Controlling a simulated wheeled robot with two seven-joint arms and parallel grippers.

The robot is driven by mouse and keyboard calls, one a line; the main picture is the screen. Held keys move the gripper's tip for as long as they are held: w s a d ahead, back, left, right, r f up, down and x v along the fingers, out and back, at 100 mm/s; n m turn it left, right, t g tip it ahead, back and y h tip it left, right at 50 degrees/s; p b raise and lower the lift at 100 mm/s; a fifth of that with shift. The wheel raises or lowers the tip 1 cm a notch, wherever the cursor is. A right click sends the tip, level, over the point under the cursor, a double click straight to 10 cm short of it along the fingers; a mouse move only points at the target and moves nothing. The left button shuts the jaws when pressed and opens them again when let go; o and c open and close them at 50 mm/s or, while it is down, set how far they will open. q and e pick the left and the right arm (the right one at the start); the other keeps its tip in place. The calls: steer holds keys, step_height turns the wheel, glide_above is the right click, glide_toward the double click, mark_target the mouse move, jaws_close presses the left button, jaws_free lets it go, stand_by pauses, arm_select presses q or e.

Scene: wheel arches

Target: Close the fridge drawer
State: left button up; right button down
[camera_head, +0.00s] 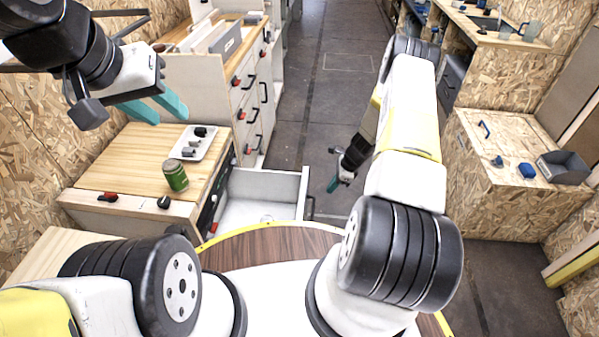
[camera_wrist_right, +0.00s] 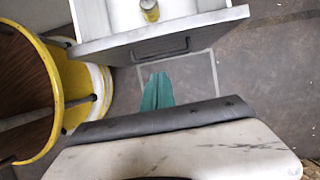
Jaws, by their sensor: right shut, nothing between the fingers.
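The fridge drawer (camera_head: 255,183) is pulled out from the right side of the light wooden cabinet (camera_head: 120,160). Its pale inside shows in the head view. In the right wrist view its grey front panel (camera_wrist_right: 215,25) carries a dark handle (camera_wrist_right: 160,47), and a small yellowish container (camera_wrist_right: 150,10) is inside. My right gripper (camera_head: 333,184) is just right of the drawer front, apart from it in the head view. Its teal fingertips (camera_wrist_right: 157,78) are together and empty, pointing toward the drawer front. My left gripper (camera_head: 158,108) is raised over the cabinet top with its fingers apart and empty.
A green can (camera_head: 175,175) and a white tray (camera_head: 190,143) with small dark items stand on the cabinet top. My round base is close to the drawer. The dark aisle floor (camera_head: 320,100) is free. A wooden box with a grey bin (camera_head: 565,167) stands at right.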

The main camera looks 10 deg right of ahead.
steer(key=x, duration=0.4)
steer(key=a+x, duration=0.1)
steer(key=x, duration=0.2)
steer(key=a+r+x, duration=0.1)
steer(key=x, duration=0.3)
steer(key=shift+w+a+f, duration=0.3)
steer(key=shift+w+a, duration=0.05)
steer(key=shift+a, duration=0.05)
steer(key=shift+w+a, duration=0.15)
steer(key=shift+a, duration=0.25)
